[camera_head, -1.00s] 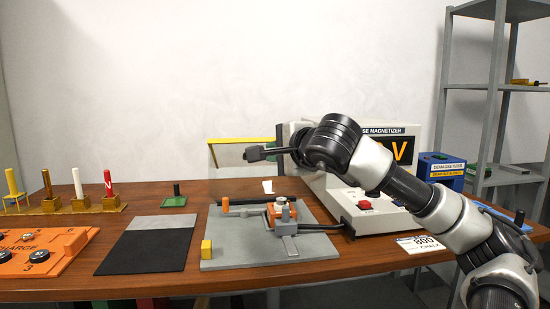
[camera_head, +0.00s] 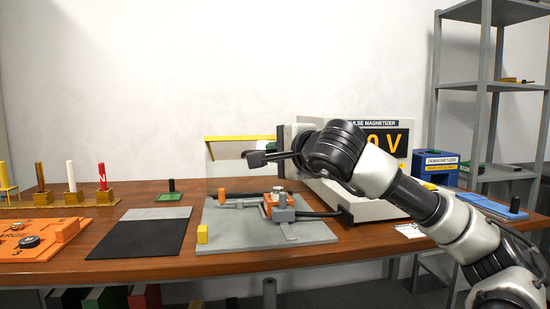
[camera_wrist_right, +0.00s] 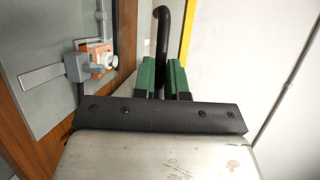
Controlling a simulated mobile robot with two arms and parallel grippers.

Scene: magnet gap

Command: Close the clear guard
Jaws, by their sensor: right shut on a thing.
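The clear guard (camera_head: 228,160) is a see-through panel with a yellow top edge, raised above the grey fixture plate (camera_head: 215,235) in the head view. Its yellow edge (camera_wrist_right: 188,32) also shows in the wrist view. My right gripper (camera_head: 262,157) is at the guard's right part, above the fixture. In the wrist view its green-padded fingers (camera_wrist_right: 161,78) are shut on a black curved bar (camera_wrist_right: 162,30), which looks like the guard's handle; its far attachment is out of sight. My left gripper does not show.
The pulse magnetizer (camera_head: 375,208) stands right of the guard, partly hidden by my right arm. An orange clamp (camera_head: 268,205) and a yellow block (camera_head: 202,235) sit on the fixture plate. A dark mat (camera_head: 140,240) lies to the left. A blue demagnetizer (camera_head: 436,168) stands behind right.

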